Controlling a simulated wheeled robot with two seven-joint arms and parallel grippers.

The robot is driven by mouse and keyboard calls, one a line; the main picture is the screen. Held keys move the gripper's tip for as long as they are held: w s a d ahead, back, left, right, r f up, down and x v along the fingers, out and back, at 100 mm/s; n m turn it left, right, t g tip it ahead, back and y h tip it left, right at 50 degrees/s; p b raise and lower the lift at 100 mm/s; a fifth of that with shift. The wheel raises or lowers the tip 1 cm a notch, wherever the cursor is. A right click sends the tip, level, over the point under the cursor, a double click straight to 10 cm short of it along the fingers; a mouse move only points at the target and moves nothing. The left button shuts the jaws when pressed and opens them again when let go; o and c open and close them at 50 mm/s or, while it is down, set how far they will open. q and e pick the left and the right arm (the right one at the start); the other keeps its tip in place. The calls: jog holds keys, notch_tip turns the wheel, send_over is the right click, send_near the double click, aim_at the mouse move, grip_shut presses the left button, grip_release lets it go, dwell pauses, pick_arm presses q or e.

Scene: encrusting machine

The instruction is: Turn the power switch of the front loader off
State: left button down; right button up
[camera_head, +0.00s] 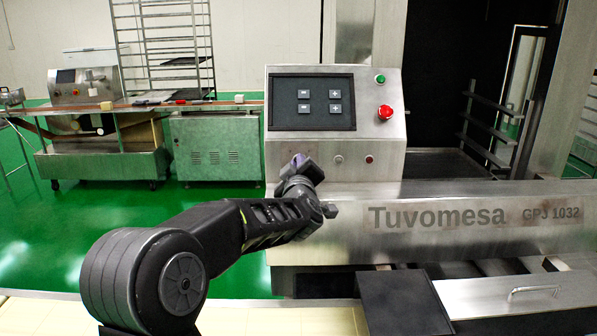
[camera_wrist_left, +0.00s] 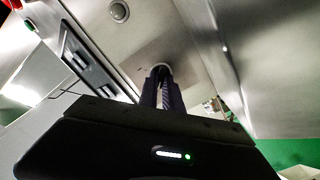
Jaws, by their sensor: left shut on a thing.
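The front loader is the steel machine marked "Tuvomesa GPJ 1032" (camera_head: 475,217), with a sloped control panel (camera_head: 392,150). My left gripper (camera_head: 300,163) reaches up to the lower left of that panel and hides the spot behind it. In the left wrist view, the left gripper's dark fingers (camera_wrist_left: 161,92) are closed together on a small round knob, the power switch (camera_wrist_left: 160,69), on the steel face. Its turned position cannot be told. My right gripper is not in view.
Above are a dark screen (camera_head: 286,103), a green button (camera_head: 380,79) and a red emergency button (camera_head: 385,112). Two small round controls (camera_head: 338,159) (camera_head: 370,159) sit right of my gripper. A steel ledge (camera_head: 440,192) juts out below the panel. Green floor lies open at left.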

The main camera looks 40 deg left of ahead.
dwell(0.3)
pick_arm(q)
jog(key=c, duration=1.5)
grip_release()
jog(key=v, duration=0.7)
jog(key=shift+s+d, duration=0.3)
